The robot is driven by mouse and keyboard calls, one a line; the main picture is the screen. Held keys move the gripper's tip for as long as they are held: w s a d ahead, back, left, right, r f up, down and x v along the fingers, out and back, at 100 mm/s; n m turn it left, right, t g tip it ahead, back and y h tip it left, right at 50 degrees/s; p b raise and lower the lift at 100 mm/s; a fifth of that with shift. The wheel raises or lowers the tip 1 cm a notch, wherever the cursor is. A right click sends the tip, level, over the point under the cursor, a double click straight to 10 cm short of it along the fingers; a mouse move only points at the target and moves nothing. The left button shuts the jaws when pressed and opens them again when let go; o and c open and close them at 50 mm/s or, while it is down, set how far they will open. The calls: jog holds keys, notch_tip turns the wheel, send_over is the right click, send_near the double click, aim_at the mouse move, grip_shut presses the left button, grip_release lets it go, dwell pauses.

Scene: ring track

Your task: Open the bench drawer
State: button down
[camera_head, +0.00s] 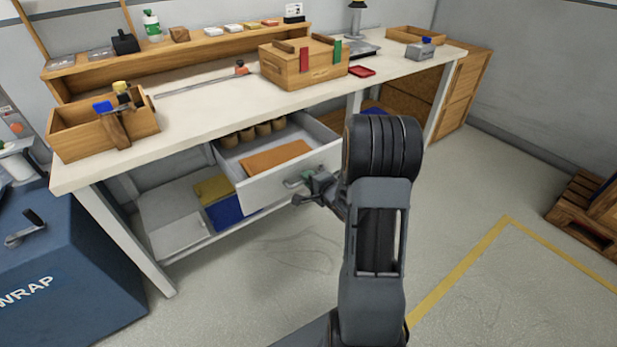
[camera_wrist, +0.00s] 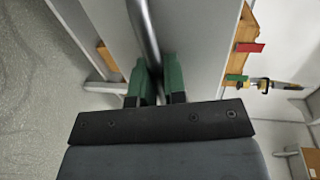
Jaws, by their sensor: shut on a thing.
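The bench drawer (camera_head: 285,182) is a light grey drawer under the worktop, and it stands pulled well out. Inside it I see an orange-brown flat piece (camera_head: 275,158) and several brown rolls (camera_head: 262,130). My gripper (camera_head: 300,188) is at the drawer's front face. In the wrist view the green fingertips of my gripper (camera_wrist: 160,82) are shut on the drawer's bar handle (camera_wrist: 147,38). The handle's far end is hidden by the gripper in the head view.
The white bench top (camera_head: 220,110) carries a wooden box (camera_head: 302,68) and an open wooden tote (camera_head: 75,135). A blue bin (camera_head: 225,212) sits on the lower shelf. A blue wrap machine (camera_head: 60,275) stands at the left. The floor right of my arm is clear up to a pallet (camera_head: 580,200).

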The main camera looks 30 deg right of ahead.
jog(key=c, duration=1.2)
grip_release()
jog(key=p+v, duration=0.9)
jog(key=v, duration=0.4)
jog(key=shift+s+p, duration=0.35)
